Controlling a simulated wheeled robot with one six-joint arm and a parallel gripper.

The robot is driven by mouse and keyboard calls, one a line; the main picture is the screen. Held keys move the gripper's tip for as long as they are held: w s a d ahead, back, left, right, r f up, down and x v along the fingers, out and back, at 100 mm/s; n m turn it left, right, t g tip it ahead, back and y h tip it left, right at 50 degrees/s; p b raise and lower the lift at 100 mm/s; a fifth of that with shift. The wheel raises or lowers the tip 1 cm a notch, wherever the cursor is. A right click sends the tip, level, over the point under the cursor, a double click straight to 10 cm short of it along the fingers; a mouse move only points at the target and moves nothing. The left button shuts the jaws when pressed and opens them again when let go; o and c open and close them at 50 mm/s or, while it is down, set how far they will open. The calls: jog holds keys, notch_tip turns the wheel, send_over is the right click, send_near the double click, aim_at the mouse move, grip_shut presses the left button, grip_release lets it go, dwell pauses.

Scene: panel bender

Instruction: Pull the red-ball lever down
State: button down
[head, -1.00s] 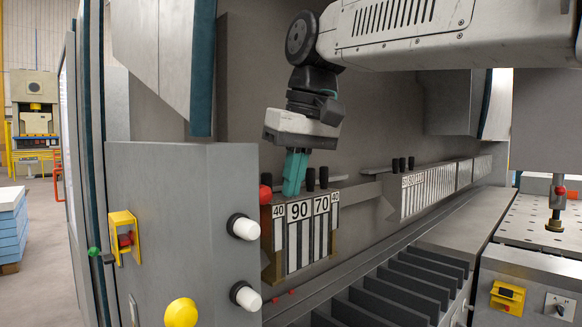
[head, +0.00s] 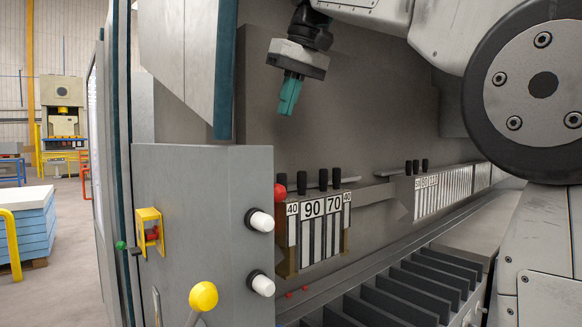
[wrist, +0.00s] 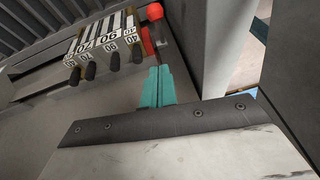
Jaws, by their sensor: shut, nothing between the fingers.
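The red-ball lever shows as a red ball (head: 280,190) at the left end of the numbered tool block (head: 318,235), beside the right edge of the grey cabinet. In the wrist view the red ball (wrist: 155,11) is at the top, beyond my fingertips, with a red piece nearer to me. My gripper (head: 287,112) has teal fingers pressed together and empty. It hangs above the tool block, clear of the red ball. The closed fingers also show in the wrist view (wrist: 156,72).
The grey cabinet (head: 205,230) stands left of the block, with white knobs (head: 261,222) and a yellow ball handle (head: 203,295). A teal-edged panel (head: 224,70) hangs at upper left. Black knobs (head: 323,179) stand on the block. Open space lies around my gripper.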

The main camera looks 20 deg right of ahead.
jog(key=x, duration=0.4)
jog(key=s+x, duration=0.1)
jog(key=x, duration=0.3)
jog(key=s+x, duration=0.1)
jog(key=x, duration=0.3)
jog(key=shift+s+d+f, duration=0.1)
jog(key=shift+s+f, duration=0.05)
jog(key=shift+f, duration=0.55)
jog(key=shift+d+f, duration=0.1)
jog(key=shift+f, duration=0.1)
